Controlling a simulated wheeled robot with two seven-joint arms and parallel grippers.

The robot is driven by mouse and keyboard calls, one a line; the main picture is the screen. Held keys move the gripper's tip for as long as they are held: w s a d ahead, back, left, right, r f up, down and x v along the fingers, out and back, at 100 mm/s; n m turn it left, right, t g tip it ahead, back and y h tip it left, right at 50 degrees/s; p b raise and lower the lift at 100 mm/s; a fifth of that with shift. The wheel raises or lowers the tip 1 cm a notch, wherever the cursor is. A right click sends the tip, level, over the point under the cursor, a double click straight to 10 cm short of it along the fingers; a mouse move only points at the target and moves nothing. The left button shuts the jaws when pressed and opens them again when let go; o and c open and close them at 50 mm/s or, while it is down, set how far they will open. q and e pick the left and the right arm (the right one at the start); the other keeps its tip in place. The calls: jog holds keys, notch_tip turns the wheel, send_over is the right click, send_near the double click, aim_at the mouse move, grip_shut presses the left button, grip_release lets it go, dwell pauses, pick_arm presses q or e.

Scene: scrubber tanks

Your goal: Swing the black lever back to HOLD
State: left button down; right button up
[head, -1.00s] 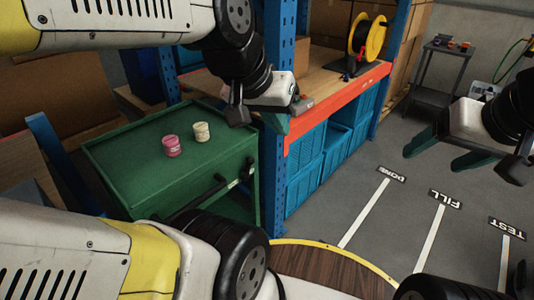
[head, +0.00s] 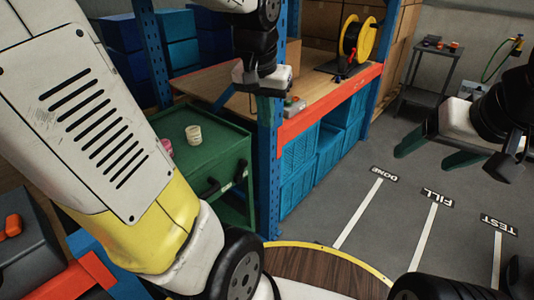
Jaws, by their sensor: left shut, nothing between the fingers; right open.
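I cannot make out the black lever or a HOLD mark in the head view. My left gripper (head: 266,108) is shut and empty, pointing down in front of the blue rack post, by the near left end of the wooden shelf. A small grey box with a red part (head: 294,106) sits on the shelf end just right of it; whether they touch is unclear. My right gripper (head: 428,147) is open and empty at the right, over the grey floor.
A green cabinet (head: 224,142) carries a cream tin (head: 193,135) and a pink tin (head: 167,147), partly hidden by my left arm. The rack has an orange beam (head: 330,105), blue crates (head: 298,172) and a yellow spool (head: 359,42). Floor lanes read DONE, FILL, TEST.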

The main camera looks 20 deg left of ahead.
aim_at(241, 171)
pick_arm(q)
jog(key=w+a+f+m+g+y, duration=0.15)
jog(key=w+a+f+y, duration=0.3)
jog(key=w+f, duration=0.55)
jog(key=w+a+f+g+y, duration=0.3)
jog(key=w+f+y, duration=0.2)
jog(key=w+f, duration=0.5)
jog(key=w+d+f+m+t+y, duration=0.2)
jog(key=w+f+m+t+y, duration=0.1)
jog(key=f, duration=0.8)
jog(key=w+d+f+m+t+y, duration=0.2)
jog(key=w+f+m+t+y, duration=0.1)
jog(key=f, duration=0.8)
jog(key=shift+w+d+f+t+y, duration=0.2)
jog(key=shift+w+t+y, duration=0.25)
jog(key=shift+w+y, duration=0.45)
jog(key=shift+s+a+m, duration=0.1)
jog(key=shift+a+m, duration=0.1)
jog(key=shift+m, duration=0.05)
jog(key=a+r, duration=0.2)
jog(key=a, duration=0.9)
